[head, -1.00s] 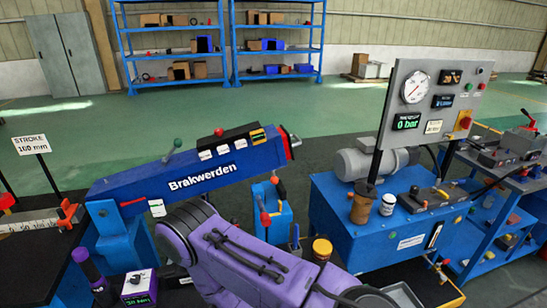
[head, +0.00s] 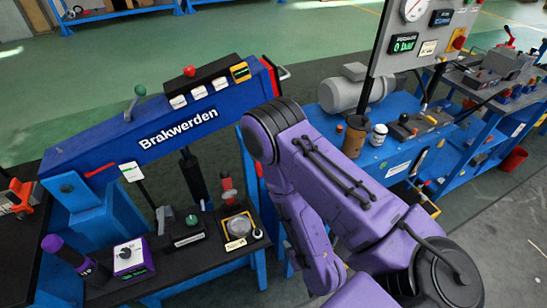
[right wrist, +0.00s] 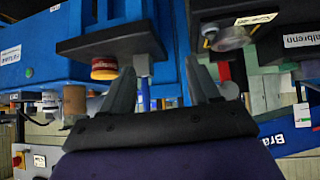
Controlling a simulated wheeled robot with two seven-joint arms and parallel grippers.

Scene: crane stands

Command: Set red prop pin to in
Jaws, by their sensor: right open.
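I cannot tell which red part is the prop pin. My right gripper (right wrist: 163,88) is open in the right wrist view, with a thin metal rod (right wrist: 145,85) showing between the fingers, apparently beyond them. In the head view my purple right arm hides this gripper. My left gripper is not in view.
A black bench (head: 190,262) with a dial, boxes and a purple-capped cylinder (head: 62,250) is under the boom. A blue pump cart (head: 340,125) with a gauge panel stands to the right. Open floor lies behind.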

